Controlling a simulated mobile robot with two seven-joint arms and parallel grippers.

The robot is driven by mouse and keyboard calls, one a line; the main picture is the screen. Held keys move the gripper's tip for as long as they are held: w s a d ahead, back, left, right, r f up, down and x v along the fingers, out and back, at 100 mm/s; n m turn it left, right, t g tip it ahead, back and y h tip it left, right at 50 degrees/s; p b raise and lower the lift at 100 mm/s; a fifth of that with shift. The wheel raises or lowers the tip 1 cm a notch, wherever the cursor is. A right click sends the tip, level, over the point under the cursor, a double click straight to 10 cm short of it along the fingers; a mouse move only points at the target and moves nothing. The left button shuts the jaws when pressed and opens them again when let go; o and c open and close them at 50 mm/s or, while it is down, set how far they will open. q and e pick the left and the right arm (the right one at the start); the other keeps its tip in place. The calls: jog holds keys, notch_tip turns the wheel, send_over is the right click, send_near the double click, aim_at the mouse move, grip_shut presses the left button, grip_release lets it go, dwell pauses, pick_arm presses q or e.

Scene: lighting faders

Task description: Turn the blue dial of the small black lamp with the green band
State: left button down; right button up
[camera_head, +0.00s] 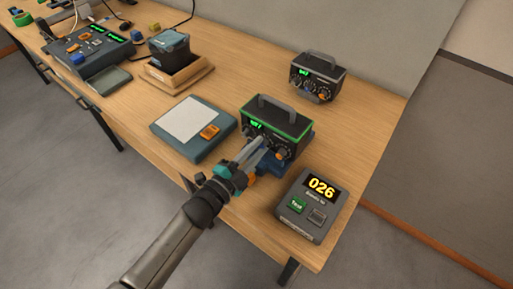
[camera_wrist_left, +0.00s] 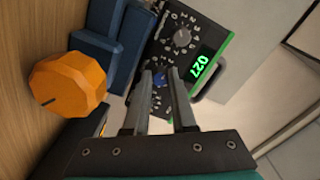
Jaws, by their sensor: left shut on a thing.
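The small black lamp with the green band (camera_head: 277,123) stands near the right end of the table, with a grey handle on top. It also shows in the left wrist view (camera_wrist_left: 203,38), turned sideways, with a green display reading 027. Its blue dial (camera_wrist_left: 160,79) sits between the fingertips of my left gripper (camera_wrist_left: 160,82). The gripper is shut on this dial. In the head view my left gripper (camera_head: 261,147) reaches the lamp's front from below and hides the dial. My right gripper is not in view.
A similar black lamp without a green band (camera_head: 318,76) stands behind. A grey box showing 026 (camera_head: 312,205) stands at the front right. A blue-grey board with white paper (camera_head: 190,143) lies to the left. A large orange knob (camera_wrist_left: 68,84) is close beside the gripper.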

pick_arm(q)
jog(key=c, duration=0.7)
grip_release()
jog(key=v, duration=1.5)
jog(key=shift+s+a, duration=0.1)
jog(key=shift+s, duration=0.05)
jog(key=s+a+f+n+g+y+b, duration=0.1)
jog(key=s+a+f+n+g+y, duration=0.15)
jog(key=f, duration=0.65)
jog(key=s+a+f+n+g+y+b, duration=0.1)
jog(key=a+f+n+y, duration=0.25)
jog(key=f, duration=0.55)
jog(key=s+a+f+n+g+y+b, duration=0.15)
jog(key=f+n, duration=0.25)
jog(key=f, duration=0.5)
jog(key=s+f+n+g+y+b, duration=0.1)
jog(key=s+f+n+g, duration=0.1)
jog(key=s+f, duration=0.3)
jog(key=s+a+f+n+g+y+b, duration=0.1)
jog(key=s+f+n+g, duration=0.1)
jog(key=s+f, duration=0.4)
jog(key=s+f+n+g+y+b, duration=0.1)
jog(key=s+f+g, duration=0.3)
jog(key=s, duration=0.8)
jog(key=shift+s+a+f+n+g, duration=0.15)
jog(key=shift+f+n, duration=0.25)
jog(key=shift+n, duration=0.05)
jog(key=shift+s+a+f+n+g, duration=0.15)
jog(key=shift+f+n, duration=0.25)
jog(key=shift+n, duration=0.05)
